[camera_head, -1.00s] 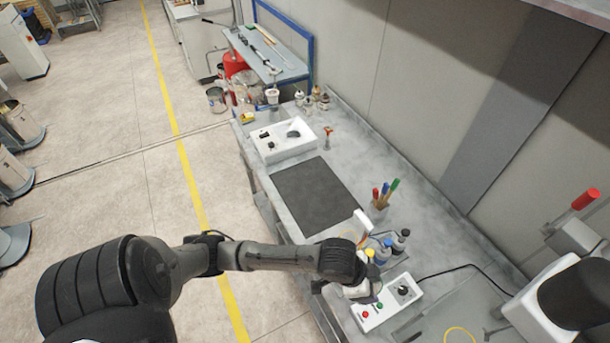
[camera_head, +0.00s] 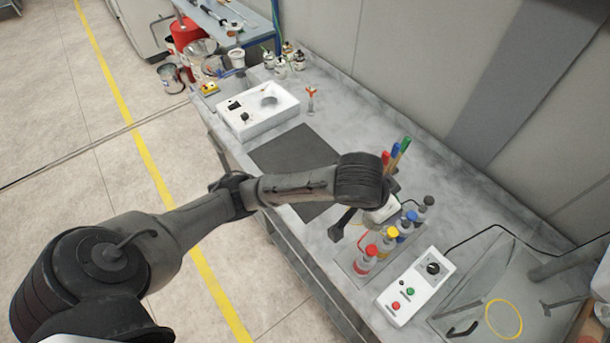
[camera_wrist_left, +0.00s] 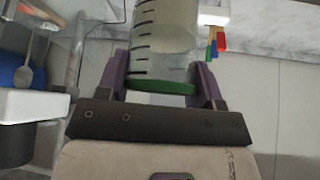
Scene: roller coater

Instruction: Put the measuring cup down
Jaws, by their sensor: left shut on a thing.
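The measuring cup (camera_wrist_left: 165,45) shows in the left wrist view as a clear cylinder with black graduation marks and a green band at the end nearest the camera. My left gripper (camera_wrist_left: 163,78) is shut on it, one finger on each side. In the head view my left arm reaches over the bench (camera_head: 337,247); its wrist is above the area between the dark mat (camera_head: 285,150) and the capped bottles (camera_head: 388,242). The cup is not clearly visible there, hidden by my wrist. My right gripper is not in view.
A white control box (camera_head: 414,286) lies right of the bottles. Colored-handled tools (camera_head: 397,153) stand behind my wrist and show in the wrist view (camera_wrist_left: 215,44). A white instrument (camera_head: 258,110) sits beyond the mat. The uncovered part of the mat is clear.

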